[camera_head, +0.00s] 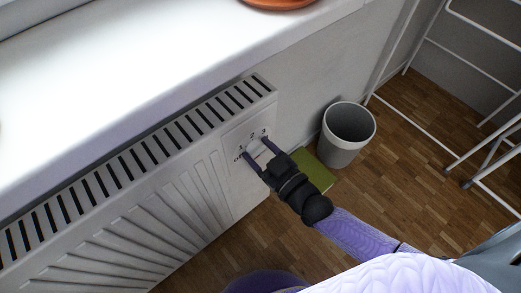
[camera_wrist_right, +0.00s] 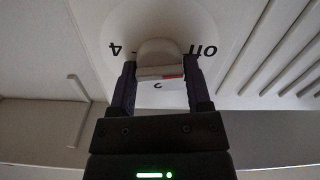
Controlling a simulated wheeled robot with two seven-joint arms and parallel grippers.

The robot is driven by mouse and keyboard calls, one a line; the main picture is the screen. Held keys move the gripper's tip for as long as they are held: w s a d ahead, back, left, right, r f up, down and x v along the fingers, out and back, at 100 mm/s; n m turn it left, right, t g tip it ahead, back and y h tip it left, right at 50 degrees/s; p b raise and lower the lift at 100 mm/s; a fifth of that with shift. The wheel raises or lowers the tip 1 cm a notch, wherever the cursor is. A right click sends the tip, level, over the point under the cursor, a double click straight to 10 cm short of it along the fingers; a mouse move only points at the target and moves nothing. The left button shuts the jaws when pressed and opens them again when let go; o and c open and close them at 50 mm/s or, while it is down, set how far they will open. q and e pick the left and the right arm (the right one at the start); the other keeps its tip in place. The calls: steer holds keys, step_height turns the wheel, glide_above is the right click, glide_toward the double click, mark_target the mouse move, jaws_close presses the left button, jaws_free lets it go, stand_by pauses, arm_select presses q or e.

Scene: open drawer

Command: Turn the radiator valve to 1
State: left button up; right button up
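The white radiator valve dial (camera_head: 257,150) is on the right end of the radiator in the head view, with printed marks around it. In the right wrist view, its pale knob (camera_wrist_right: 158,52) has a red mark on its right lower edge. "4" shows at the left of the dial and "off" at the right, both upside down; a small figure shows below the knob. My right gripper (camera_head: 256,146) is at the dial with its fingers apart, one on each side of the knob; in the wrist view it (camera_wrist_right: 160,75) is very close to it. Contact is unclear. My left gripper is not visible.
The radiator (camera_head: 150,205) runs to the left under a white window sill (camera_head: 130,85). A grey bin (camera_head: 345,150) and a green object (camera_head: 314,168) are on the wooden floor to the right. A white rack (camera_head: 470,60) stands at the upper right.

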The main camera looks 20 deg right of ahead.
steer(key=c, duration=0.7)
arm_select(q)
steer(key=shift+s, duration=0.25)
arm_select(e)
steer(key=shift+c, duration=0.3)
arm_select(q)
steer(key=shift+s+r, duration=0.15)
arm_select(e)
steer(key=shift+m, duration=0.3)
steer(key=m, duration=0.2)
steer(key=shift+m+p, duration=0.3)
steer(key=shift+m, duration=0.1)
steer(key=m, duration=0.4)
steer(key=shift+d, duration=0.1)
steer(key=shift+m, duration=0.8)
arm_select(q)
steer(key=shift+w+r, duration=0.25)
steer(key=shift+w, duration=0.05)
arm_select(e)
steer(key=shift+m, duration=0.3)
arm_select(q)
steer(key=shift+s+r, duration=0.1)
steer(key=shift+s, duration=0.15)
